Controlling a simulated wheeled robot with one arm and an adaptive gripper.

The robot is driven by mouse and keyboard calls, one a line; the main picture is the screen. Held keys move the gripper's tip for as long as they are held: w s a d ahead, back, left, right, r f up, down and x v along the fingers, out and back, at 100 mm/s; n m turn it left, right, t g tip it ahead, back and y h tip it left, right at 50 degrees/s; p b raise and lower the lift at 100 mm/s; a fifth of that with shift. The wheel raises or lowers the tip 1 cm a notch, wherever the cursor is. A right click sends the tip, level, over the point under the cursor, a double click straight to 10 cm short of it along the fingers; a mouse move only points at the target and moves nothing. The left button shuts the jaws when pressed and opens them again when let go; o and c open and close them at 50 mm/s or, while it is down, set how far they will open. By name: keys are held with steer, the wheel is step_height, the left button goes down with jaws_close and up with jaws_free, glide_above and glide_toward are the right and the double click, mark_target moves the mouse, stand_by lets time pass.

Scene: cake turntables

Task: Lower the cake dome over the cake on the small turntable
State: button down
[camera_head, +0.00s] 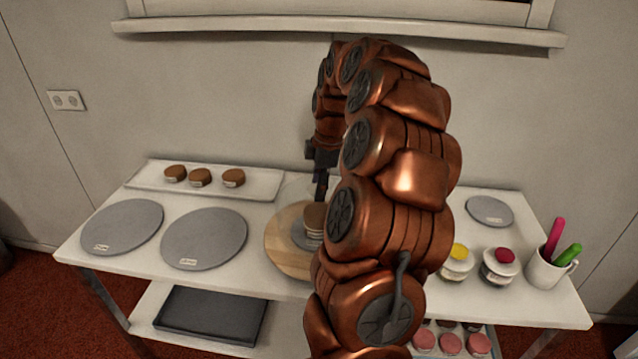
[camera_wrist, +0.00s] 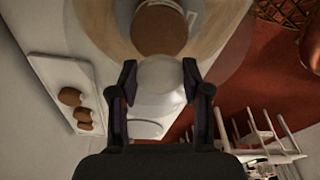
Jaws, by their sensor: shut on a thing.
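My gripper (camera_head: 319,190) is above the wooden round board (camera_head: 283,258), partly hidden behind my arm. In the wrist view, its two fingers (camera_wrist: 160,77) are shut on the pale round knob of the clear cake dome (camera_wrist: 161,72). The dome is see-through and shows only faintly in the head view (camera_head: 293,190). A brown cake (camera_head: 314,217) stands on a small grey disc (camera_head: 302,238) on the board; it also shows in the wrist view (camera_wrist: 160,28). My arm hides their right side. I cannot tell how far the dome's rim is from the board.
Two grey discs (camera_head: 123,227) (camera_head: 204,238) lie on the left of the white table (camera_head: 160,262). A white tray (camera_head: 258,182) with small brown cakes is behind them.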

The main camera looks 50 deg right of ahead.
steer(key=shift+f, duration=0.5)
steer(key=shift+f+b, duration=0.4)
steer(key=shift+b, duration=0.15)
stand_by(0.4)
steer(key=shift+c, duration=2.2)
jaws_free()
steer(key=shift+r, duration=0.15)
steer(key=shift+r+p, duration=0.9)
steer(key=shift+r, duration=2.45)
